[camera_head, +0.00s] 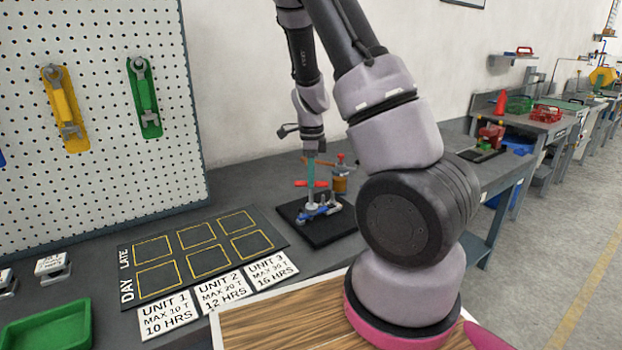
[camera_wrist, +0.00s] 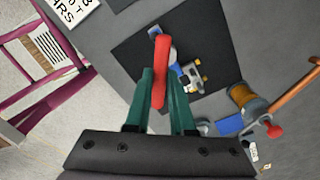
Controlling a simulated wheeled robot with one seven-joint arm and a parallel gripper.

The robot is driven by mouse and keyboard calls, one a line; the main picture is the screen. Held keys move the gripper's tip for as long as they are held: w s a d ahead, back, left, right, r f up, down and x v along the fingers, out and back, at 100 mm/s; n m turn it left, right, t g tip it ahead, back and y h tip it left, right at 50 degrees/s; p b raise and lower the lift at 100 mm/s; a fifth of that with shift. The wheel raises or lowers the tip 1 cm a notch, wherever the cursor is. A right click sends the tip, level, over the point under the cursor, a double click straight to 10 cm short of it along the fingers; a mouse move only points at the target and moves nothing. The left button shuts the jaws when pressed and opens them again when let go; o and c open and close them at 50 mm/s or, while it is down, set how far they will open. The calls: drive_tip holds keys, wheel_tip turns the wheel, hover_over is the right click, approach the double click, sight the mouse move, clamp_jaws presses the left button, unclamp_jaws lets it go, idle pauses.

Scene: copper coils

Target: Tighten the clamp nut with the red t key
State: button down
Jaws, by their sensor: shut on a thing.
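My gripper (camera_head: 311,178) points down over the bench with its teal fingers shut on the red T key (camera_head: 302,184). In the wrist view my gripper (camera_wrist: 162,85) has a finger on either side of the key's red crossbar (camera_wrist: 161,70). The key looks upright, and its grey shank runs down to the blue clamp (camera_head: 325,211) on a black mat (camera_head: 322,234). The clamp also shows in the wrist view (camera_wrist: 188,68), partly covered by the crossbar and a finger. The clamp nut is hidden, and I cannot tell whether the key is seated on it.
A copper coil (camera_head: 340,184) on a stand with a red knob (camera_head: 341,156) and copper rod stands close behind the clamp. It shows at right in the wrist view (camera_wrist: 243,97). A marked black board (camera_head: 190,262) and unit cards (camera_head: 219,294) lie left. A pegboard (camera_head: 110,130) stands behind.

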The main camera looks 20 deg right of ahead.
drive_tip(key=shift+r, duration=2.9)
